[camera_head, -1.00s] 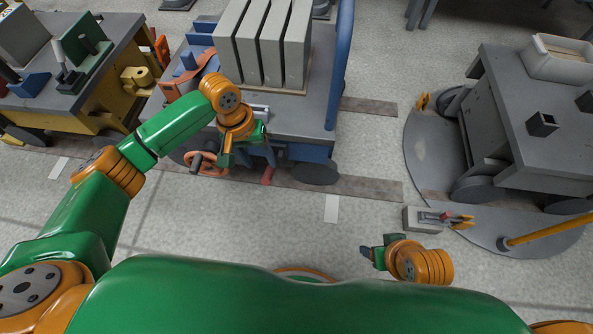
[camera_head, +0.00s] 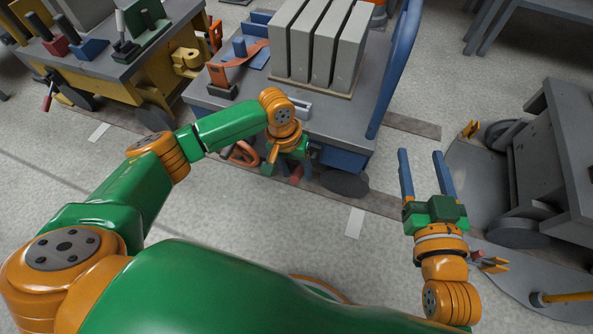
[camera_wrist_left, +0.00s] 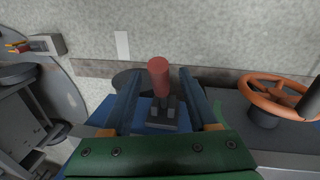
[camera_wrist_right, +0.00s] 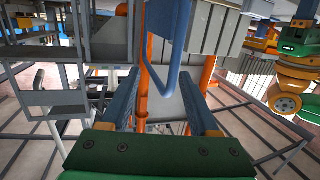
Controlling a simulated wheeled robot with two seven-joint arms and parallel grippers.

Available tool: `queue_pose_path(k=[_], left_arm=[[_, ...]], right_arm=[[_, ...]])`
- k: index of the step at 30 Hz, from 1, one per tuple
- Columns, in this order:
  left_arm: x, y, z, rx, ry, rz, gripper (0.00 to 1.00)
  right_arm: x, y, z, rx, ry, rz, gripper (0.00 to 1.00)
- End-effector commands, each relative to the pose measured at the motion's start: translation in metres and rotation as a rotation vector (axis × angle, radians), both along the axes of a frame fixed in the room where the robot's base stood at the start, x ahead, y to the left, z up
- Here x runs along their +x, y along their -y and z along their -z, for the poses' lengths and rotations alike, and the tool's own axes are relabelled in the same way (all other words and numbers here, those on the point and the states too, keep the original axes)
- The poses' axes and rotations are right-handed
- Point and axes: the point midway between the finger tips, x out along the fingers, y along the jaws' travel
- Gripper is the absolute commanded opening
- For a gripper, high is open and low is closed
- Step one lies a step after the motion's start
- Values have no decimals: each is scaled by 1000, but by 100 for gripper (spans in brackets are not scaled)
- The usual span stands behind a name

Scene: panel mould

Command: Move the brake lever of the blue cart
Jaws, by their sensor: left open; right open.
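The blue cart (camera_head: 325,128) stands in the upper middle of the head view, with a grey deck and upright grey slabs. Its brake lever (camera_wrist_left: 158,70) has a red cylindrical grip on a small grey bracket at the cart's edge. In the left wrist view the red grip stands between my left gripper's open fingers (camera_wrist_left: 159,88), with a gap on both sides. In the head view my left gripper (camera_head: 292,168) reaches down at the cart's near side and largely hides the lever (camera_head: 296,175). My right gripper (camera_head: 421,156) is open and empty, right of the cart.
An orange handwheel (camera_wrist_left: 278,96) sits on the cart beside the lever. A blue push bar (camera_head: 396,65) rises at the cart's right end. A yellow cart (camera_head: 150,77) stands at left, a grey cart (camera_head: 556,150) at right. The floor in front is clear.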

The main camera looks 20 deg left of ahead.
Motion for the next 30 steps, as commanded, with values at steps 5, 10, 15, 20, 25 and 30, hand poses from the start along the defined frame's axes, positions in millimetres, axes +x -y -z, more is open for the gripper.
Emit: queue_pose_path(k=[5,10,15,20,25,30], left_arm=[[0,0,3,0,0,0,60],[0,0,3,0,0,0,60],[0,0,3,0,0,0,30],[0,0,3,0,0,0,0],[0,0,3,1,0,0,0],[0,0,3,1,0,0,0]], right_arm=[[1,-2,-12,13,63,-5,62],[1,-2,-14,14,69,-5,62],[1,-2,-13,15,67,-5,62],[1,-2,-13,14,66,-5,62],[1,-2,-13,14,65,-5,62],[1,-2,-12,14,64,-6,62]])
